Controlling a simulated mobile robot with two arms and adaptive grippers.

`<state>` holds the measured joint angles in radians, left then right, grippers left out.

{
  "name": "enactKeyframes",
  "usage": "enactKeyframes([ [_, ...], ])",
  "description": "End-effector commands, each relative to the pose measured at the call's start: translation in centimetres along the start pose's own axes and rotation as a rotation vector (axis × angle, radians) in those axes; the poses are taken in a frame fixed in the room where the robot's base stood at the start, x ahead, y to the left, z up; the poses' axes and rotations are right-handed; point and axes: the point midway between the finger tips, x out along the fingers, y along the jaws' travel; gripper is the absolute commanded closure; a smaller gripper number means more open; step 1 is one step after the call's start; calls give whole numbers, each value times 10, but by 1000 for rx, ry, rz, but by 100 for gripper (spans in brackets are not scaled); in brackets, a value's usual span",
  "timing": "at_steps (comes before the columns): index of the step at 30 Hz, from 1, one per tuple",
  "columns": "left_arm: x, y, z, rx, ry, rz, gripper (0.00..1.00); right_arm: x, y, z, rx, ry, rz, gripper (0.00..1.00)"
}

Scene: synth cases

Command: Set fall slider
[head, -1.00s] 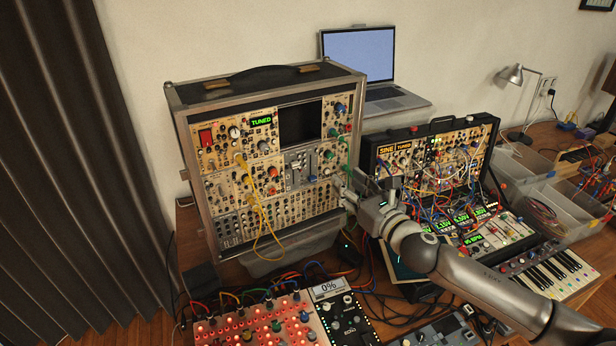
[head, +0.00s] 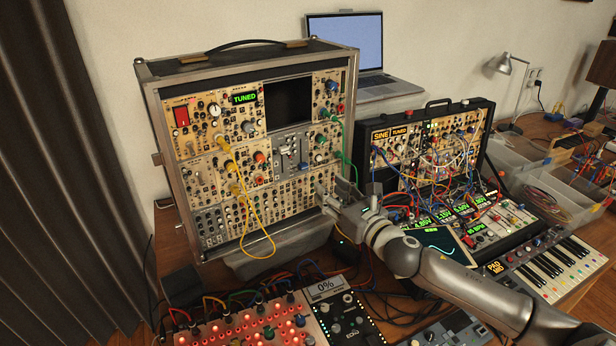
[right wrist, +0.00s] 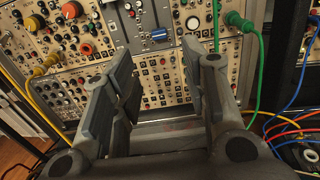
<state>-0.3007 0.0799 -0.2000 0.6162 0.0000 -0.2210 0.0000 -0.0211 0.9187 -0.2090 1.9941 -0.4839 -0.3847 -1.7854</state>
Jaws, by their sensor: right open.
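A grey slider module (head: 291,153) sits in the middle right of the large synth case (head: 152,135). It also shows at the top of the right wrist view (right wrist: 137,22), with slider slots and a blue cap (right wrist: 158,34). The labels are too small to read, so I cannot tell which slider is fall. My right gripper (head: 326,194) is in front of the case's lower right panel, below and right of the slider module. In the right wrist view its fingers (right wrist: 163,75) are apart with nothing between them. My left gripper is not in view.
A green cable (right wrist: 258,75) hangs close beside the right finger. Yellow cables (head: 262,220) hang across the case's left half. A smaller patched synth case (head: 483,118) stands to the right. A red-lit sequencer (head: 250,325) and an echo unit (head: 345,318) lie in front.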

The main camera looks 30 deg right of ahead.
Motion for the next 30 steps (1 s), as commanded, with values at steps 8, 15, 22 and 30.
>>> enactKeyframes([
  [8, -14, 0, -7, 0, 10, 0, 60, 35, -1, 5, 4, -3, -3, 59],
  [15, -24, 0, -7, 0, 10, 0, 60, 74, 0, 4, 3, -2, -2, 59],
  [22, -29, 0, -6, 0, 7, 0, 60, 98, 0, 3, 0, -1, -1, 59],
  [30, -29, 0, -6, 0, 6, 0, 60, 105, 1, 1, 0, 0, 2, 59],
])
